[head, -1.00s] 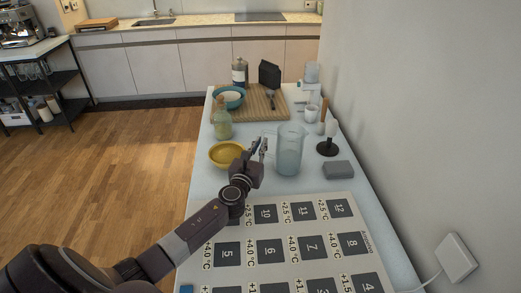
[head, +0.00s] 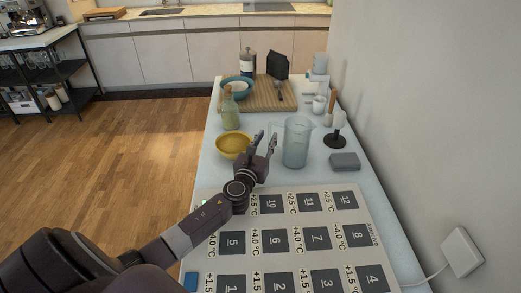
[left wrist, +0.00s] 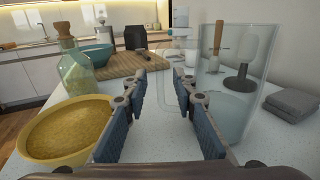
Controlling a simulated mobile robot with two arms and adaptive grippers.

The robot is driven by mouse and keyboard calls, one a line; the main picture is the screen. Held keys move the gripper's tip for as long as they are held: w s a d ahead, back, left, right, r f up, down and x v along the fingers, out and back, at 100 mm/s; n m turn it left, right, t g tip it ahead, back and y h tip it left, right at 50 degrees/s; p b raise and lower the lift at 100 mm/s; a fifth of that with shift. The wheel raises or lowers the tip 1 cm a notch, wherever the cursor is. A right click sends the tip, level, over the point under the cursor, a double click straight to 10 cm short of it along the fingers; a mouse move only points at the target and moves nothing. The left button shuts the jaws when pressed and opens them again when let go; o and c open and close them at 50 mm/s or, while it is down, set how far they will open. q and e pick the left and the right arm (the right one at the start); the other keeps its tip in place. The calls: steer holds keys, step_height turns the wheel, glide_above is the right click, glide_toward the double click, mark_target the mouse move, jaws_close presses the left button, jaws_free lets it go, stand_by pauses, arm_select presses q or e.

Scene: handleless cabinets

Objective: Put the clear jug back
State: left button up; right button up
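The clear jug (head: 297,143) stands upright on the white table, just right of my left gripper in the head view. My left gripper (head: 262,143) is open and empty, its fingers pointing away toward the far end of the table. In the left wrist view the jug (left wrist: 234,80) rises at the right, and the open fingers (left wrist: 160,105) lie to its left, the right finger overlapping its near edge. The jug's handle shows faintly between the fingers. I cannot tell whether the gripper touches it. My right gripper is in no view.
A yellow bowl (head: 232,145) sits close left of the gripper, with a corked bottle (head: 231,115) behind it. A wooden board (head: 262,101) holds several items farther back. A numbered mat (head: 318,256) covers the near table.

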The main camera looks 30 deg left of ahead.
arm_select(q)
steer(key=b+v, duration=0.1)
steer(key=v, duration=0.9)
steer(key=shift+s, duration=0.4)
steer(key=shift+r, duration=0.1)
